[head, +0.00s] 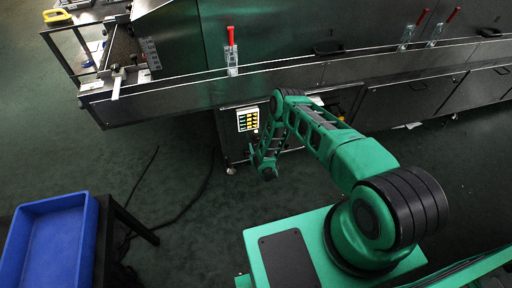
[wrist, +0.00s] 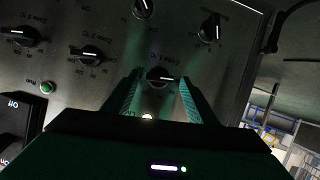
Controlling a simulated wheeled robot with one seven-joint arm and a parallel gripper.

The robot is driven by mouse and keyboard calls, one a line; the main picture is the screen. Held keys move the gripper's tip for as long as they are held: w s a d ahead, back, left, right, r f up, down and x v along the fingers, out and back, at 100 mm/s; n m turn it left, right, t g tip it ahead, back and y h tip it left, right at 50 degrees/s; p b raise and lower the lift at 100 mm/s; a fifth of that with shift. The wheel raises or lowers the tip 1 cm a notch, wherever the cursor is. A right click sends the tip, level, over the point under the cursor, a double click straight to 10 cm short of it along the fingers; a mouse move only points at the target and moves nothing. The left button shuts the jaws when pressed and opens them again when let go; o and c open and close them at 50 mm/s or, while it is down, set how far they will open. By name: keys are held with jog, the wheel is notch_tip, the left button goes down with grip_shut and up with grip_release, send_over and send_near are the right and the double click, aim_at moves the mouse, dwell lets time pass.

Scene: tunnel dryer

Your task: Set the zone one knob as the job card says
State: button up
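In the wrist view a metal control panel (wrist: 110,80) carries several black knobs with white pointer lines and appears upside down. One knob (wrist: 160,74) is between the fingertips of my gripper (wrist: 158,82); its pointer line lies roughly level. The two fingers are apart, one on each side, and I cannot tell whether they touch it. In the head view my gripper (head: 266,168) is low before the dryer, and the knobs are hidden. No job card is readable.
Other knobs (wrist: 90,54) (wrist: 210,30) sit close by. A green button (wrist: 47,88) and a black switch (wrist: 22,115) are at the left. The dryer (head: 160,95) fills the back. A blue crate (head: 45,240) stands front left.

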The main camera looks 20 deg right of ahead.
jog(key=c, duration=0.9)
jog(key=shift+o, duration=0.4)
jog(key=shift+a, duration=0.5)
jog(key=shift+d, duration=0.35)
jog(key=shift+c, duration=0.2)
jog(key=m+y, duration=0.2)
jog(key=shift+d+m, duration=0.3)
jog(key=shift+s+d+m+y, duration=0.1)
jog(key=shift+d+m+y, duration=0.2)
jog(key=shift+m+y, duration=0.7)
jog(key=shift+d+f+m+t+y, duration=0.15)
jog(key=shift+m+t+y, duration=0.25)
jog(key=shift+m, duration=0.7)
jog(key=shift+d+f+m+t+y, duration=0.15)
jog(key=shift+m+y, duration=0.4)
jog(key=shift+m, duration=0.55)
jog(key=shift+d+f+m+t+y, duration=0.15)
jog(key=shift+m+t+y, duration=0.25)
jog(key=shift+m, duration=0.7)
jog(key=shift+d, duration=0.1)
